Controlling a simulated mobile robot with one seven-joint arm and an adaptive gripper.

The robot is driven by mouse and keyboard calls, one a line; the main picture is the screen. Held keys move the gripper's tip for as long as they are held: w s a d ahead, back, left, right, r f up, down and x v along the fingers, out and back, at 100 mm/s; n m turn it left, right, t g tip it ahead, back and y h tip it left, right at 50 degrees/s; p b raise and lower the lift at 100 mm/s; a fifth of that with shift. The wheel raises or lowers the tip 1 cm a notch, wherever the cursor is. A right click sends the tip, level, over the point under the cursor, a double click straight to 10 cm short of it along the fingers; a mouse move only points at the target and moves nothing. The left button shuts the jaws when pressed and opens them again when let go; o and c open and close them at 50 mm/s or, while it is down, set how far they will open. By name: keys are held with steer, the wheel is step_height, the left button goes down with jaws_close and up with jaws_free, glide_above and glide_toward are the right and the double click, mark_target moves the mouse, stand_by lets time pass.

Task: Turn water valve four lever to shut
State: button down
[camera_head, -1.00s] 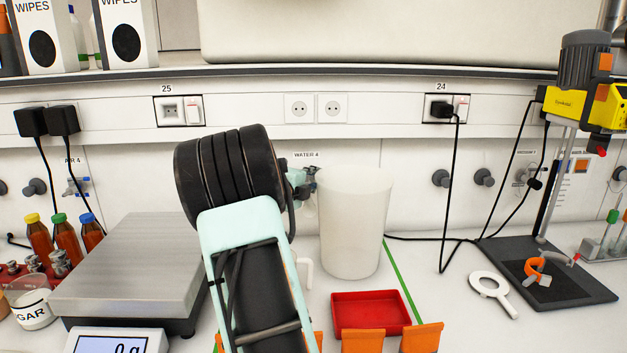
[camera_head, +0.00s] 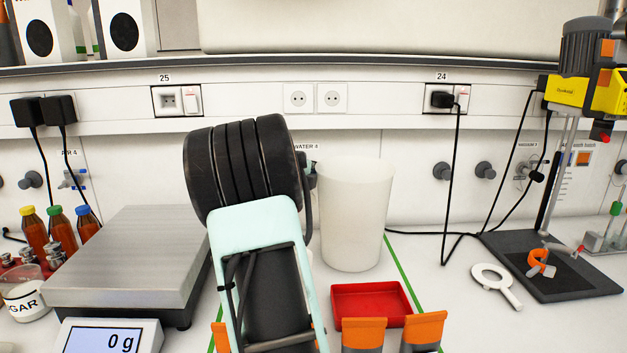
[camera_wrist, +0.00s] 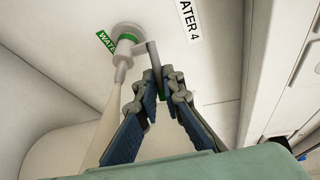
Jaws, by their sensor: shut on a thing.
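My gripper (camera_wrist: 160,84) is shut on the lever, one blue-padded finger on each side. The WATER 4 label (camera_wrist: 189,18) is beside the valve; it also shows in the head view (camera_head: 306,147). In the head view my dark wrist hides most of the valve and the lever, so the lever's exact angle is hard to tell.
A tall white beaker (camera_head: 354,215) stands close to the right of my wrist. A red tray (camera_head: 371,304) and orange-topped items (camera_head: 363,330) are in front. A scale (camera_head: 130,262) stands at left.

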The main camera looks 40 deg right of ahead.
steer(key=shift+t+b, duration=0.3)
steer(key=shift+b, duration=0.05)
steer(key=c, duration=2)
jaws_free()
steer(key=shift+c, duration=0.2)
steer(key=v, duration=1.2)
steer(key=shift+r, duration=0.2)
steer(key=shift+d, duration=0.1)
